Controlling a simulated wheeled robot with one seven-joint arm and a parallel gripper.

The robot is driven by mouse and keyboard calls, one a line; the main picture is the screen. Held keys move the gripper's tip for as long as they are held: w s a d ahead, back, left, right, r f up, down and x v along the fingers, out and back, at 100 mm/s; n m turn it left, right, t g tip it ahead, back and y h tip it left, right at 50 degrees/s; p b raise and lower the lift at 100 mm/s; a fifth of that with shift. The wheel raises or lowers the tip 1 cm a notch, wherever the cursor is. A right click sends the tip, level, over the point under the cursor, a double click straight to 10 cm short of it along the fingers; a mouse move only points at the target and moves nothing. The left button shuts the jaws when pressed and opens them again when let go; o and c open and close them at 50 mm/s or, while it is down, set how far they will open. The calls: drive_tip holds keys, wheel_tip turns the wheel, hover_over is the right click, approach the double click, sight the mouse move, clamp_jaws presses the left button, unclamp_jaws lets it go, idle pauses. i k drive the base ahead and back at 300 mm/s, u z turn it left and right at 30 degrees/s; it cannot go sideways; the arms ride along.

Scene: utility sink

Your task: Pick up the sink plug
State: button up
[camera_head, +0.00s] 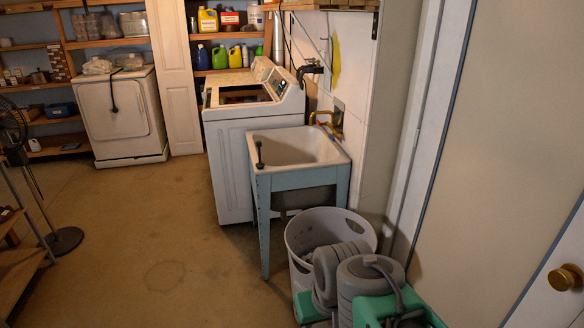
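A small dark object (260,156), which looks like the sink plug, is at the left front corner of the utility sink's rim. It has a thin upright upper part and a wider dark lower end, but it is too small to make out its details. The utility sink (312,165) has a pale basin in a light blue frame with legs. The bottom of the basin is partly hidden by its front wall. My gripper is not in view.
A grey basket (300,235) and bulky grey and green equipment (365,285) stand in front of the sink at right. A brass tap (330,120) is on the wall behind it. A white washer (228,160) adjoins the sink.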

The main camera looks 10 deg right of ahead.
sight(260, 165)
drive_tip(key=u, duration=0.1)
drive_tip(key=i, duration=0.65)
drive_tip(key=u, duration=0.75)
drive_tip(key=i, duration=2.45)
drive_tip(key=u, duration=0.5)
